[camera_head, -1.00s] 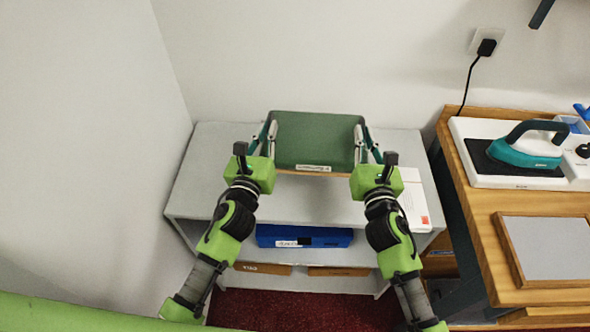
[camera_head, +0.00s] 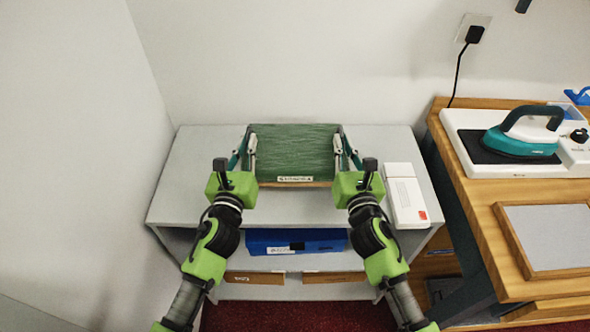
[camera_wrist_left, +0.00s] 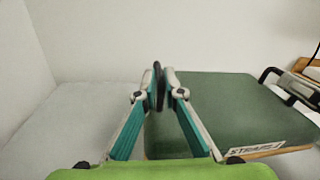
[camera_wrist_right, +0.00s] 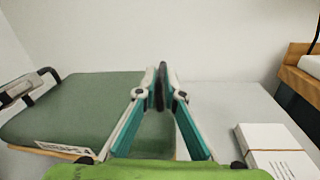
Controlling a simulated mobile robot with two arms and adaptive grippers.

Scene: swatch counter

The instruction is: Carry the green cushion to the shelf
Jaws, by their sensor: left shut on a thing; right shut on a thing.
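The green cushion (camera_head: 294,152) is a flat square block with a white label on its front edge. It is held level between my two grippers over the grey shelf's top (camera_head: 385,150); I cannot tell if it touches the surface. My left gripper (camera_head: 249,150) is shut on its left side, and my right gripper (camera_head: 340,150) is shut on its right side. The cushion also shows in the left wrist view (camera_wrist_left: 225,105) and the right wrist view (camera_wrist_right: 85,105).
A white box (camera_head: 403,190) lies on the shelf top right of my right gripper. A blue box (camera_head: 296,241) and brown boxes (camera_head: 335,277) sit on lower levels. A wooden counter (camera_head: 470,205) with a teal iron (camera_head: 522,135) stands at right. Walls bound the back and left.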

